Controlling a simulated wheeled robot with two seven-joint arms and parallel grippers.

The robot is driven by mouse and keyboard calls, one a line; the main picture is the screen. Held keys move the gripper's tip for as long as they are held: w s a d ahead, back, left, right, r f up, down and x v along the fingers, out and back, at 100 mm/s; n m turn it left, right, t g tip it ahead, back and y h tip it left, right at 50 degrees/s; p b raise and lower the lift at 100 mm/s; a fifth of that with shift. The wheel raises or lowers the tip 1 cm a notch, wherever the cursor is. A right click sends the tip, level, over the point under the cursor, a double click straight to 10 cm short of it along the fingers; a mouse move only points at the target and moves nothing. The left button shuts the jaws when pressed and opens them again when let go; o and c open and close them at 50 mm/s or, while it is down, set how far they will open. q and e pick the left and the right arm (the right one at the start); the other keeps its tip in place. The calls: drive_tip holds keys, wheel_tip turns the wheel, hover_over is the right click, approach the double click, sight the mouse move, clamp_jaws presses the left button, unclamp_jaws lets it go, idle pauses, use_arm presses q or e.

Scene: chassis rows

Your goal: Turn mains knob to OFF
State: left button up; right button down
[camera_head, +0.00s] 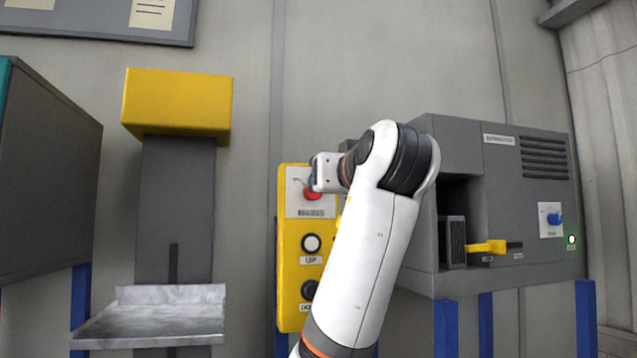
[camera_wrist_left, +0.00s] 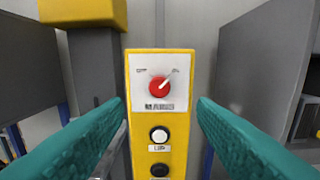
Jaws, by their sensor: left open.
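A red round knob (camera_wrist_left: 159,87) sits on a white plate at the top of a yellow control panel (camera_wrist_left: 178,140). Its white pointer mark points to the upper right. The small labels above and below it are too small to read. In the head view the knob (camera_head: 312,195) is partly covered by my left wrist. My left gripper (camera_wrist_left: 160,103) is open and empty. Its two teal fingers stand on either side of the knob in the left wrist view, apart from it. My right gripper is not in view.
Below the knob are a white UP button (camera_head: 311,243) and a dark button (camera_head: 309,290). A grey machine (camera_head: 460,145) with a yellow lever (camera_head: 486,247) and blue knob (camera_head: 554,218) stands right. A yellow-topped column (camera_head: 178,105) with a grey shelf (camera_head: 150,322) stands left.

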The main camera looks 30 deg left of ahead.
use_arm(q)
drive_tip(key=p+x, duration=0.5)
drive_tip(key=x, duration=0.5)
drive_tip(key=c, duration=1)
